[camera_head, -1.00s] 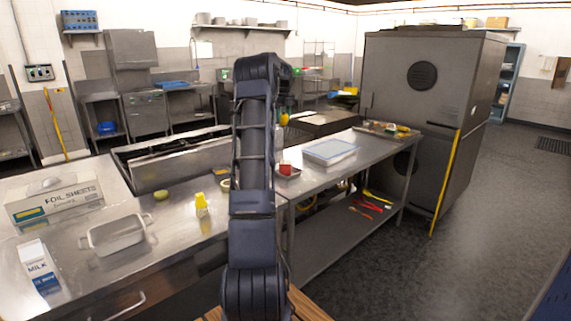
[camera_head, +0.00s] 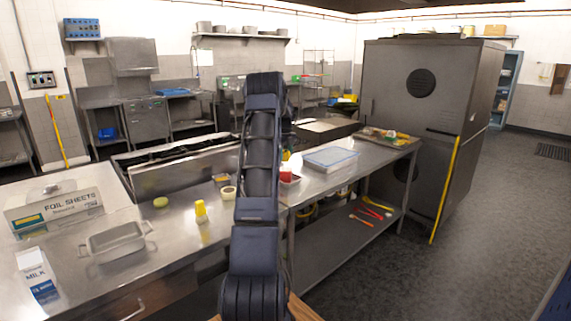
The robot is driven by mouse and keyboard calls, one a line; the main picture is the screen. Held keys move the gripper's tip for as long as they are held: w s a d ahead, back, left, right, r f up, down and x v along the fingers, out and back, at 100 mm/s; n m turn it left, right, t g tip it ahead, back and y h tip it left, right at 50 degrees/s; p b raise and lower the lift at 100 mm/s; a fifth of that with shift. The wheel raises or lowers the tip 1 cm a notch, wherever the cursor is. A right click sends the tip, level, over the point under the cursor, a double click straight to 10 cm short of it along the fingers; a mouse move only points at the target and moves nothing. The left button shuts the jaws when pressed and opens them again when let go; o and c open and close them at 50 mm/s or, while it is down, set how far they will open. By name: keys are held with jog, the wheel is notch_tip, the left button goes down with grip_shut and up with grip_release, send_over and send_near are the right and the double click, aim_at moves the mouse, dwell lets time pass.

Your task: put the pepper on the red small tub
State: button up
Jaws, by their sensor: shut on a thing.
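The red small tub (camera_head: 291,178) stands on the metal counter, just right of my arm. A small yellow thing, which looks like the pepper (camera_head: 286,155), shows at the right edge of my arm, just above and behind the tub in the picture. My gripper (camera_head: 287,148) is mostly hidden behind my arm and is shut on the pepper. I cannot tell whether the pepper touches the tub.
A lidded clear container (camera_head: 331,158) stands right of the tub, and a loaded tray (camera_head: 387,138) lies farther right.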

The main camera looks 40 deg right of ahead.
jog(key=shift+f, duration=2.2)
jog(key=shift+f, duration=0.15)
jog(key=o, duration=1)
